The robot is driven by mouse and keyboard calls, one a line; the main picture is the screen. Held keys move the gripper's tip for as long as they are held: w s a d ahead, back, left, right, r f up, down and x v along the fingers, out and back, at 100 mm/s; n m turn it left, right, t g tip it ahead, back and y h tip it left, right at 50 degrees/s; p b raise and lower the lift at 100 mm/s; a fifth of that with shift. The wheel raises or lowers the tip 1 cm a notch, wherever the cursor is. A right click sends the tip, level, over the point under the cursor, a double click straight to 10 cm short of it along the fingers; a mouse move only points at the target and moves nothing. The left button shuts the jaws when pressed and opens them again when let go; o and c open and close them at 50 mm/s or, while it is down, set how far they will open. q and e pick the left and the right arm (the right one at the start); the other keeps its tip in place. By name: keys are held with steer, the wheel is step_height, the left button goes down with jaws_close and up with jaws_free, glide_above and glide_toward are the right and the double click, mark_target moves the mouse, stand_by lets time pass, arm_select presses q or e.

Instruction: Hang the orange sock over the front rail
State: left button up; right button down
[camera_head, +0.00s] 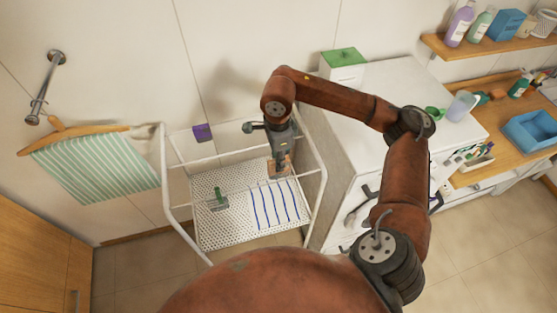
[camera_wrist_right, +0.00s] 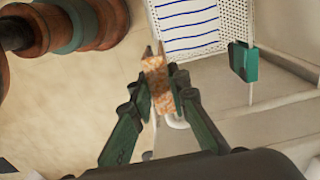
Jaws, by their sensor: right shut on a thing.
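The orange sock (camera_wrist_right: 157,84) is patterned orange and white and sits between the fingertips of my right gripper (camera_wrist_right: 160,92) in the right wrist view. In the head view my right gripper (camera_head: 279,172) points down over the right part of the white wire cart, and a little of the sock (camera_head: 288,163) shows beside it. The cart has thin white rails (camera_head: 182,231) around a perforated basket (camera_head: 235,231). I cannot tell whether the sock touches a rail. My left gripper is not in view.
A blue-striped white cloth (camera_head: 275,205) and a green item (camera_head: 217,199) lie in the basket. A purple item (camera_head: 203,132) is at the back rail. A striped towel (camera_head: 95,165) hangs at left. A white cabinet (camera_head: 341,137) stands close on the right.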

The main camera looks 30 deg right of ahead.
steer(key=shift+f+b, duration=4.9)
steer(key=shift+f, duration=0.7)
steer(key=c, duration=1.8)
jaws_free()
steer(key=shift+o, duration=0.2)
step_height(320, 180, up, 12)
